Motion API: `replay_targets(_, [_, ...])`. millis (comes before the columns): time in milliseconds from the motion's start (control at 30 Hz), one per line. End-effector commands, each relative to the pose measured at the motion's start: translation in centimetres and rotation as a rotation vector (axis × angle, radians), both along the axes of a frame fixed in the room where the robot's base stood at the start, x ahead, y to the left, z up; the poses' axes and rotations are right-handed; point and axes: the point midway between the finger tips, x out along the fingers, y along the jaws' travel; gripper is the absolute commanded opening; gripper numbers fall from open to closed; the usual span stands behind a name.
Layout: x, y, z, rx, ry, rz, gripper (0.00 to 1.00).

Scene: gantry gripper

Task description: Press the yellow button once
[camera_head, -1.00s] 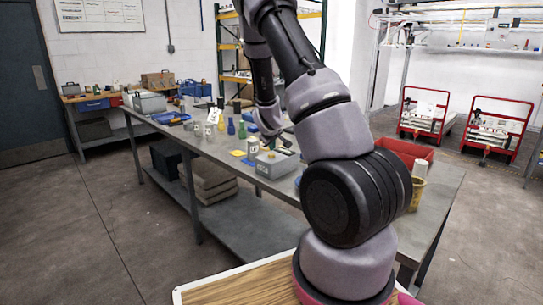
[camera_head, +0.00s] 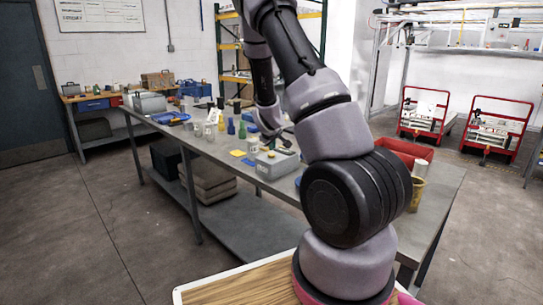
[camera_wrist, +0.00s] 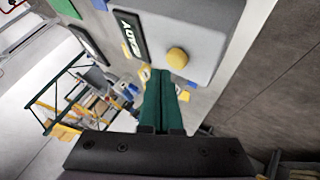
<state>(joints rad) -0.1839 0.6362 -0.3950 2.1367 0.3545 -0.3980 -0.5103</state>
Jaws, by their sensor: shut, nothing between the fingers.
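The yellow button (camera_wrist: 177,58) is a round knob on top of a light grey box (camera_wrist: 205,22), beside a dark label plate (camera_wrist: 130,35) with light letters. The grey box also shows on the long bench in the head view (camera_head: 277,166), where I cannot make out the button. My gripper (camera_wrist: 160,75) has dark green fingers that are shut together and empty. In the wrist view the fingertips show just below and left of the button. I cannot tell whether they touch it. In the head view my gripper (camera_head: 279,143) is at the box's top, partly hidden by my arm.
The long grey bench (camera_head: 207,151) holds yellow and blue pads (camera_head: 238,153), several cups and bottles (camera_head: 231,126) left of the box, and a red bin (camera_head: 402,152) at the right. A yellow cup (camera_head: 417,192) stands near the bin. Red carts (camera_head: 424,110) stand against the right wall.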

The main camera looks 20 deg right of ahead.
Motion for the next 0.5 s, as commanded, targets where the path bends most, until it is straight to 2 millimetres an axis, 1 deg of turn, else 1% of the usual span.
replay_targets(267, [0.0, 0.0, -0.08, 0.0, 0.0, 0.0, 0.0])
replay_targets(500, [-0.01, 0.01, -0.82, -0.001, 0.0, 0.001, 0.0])
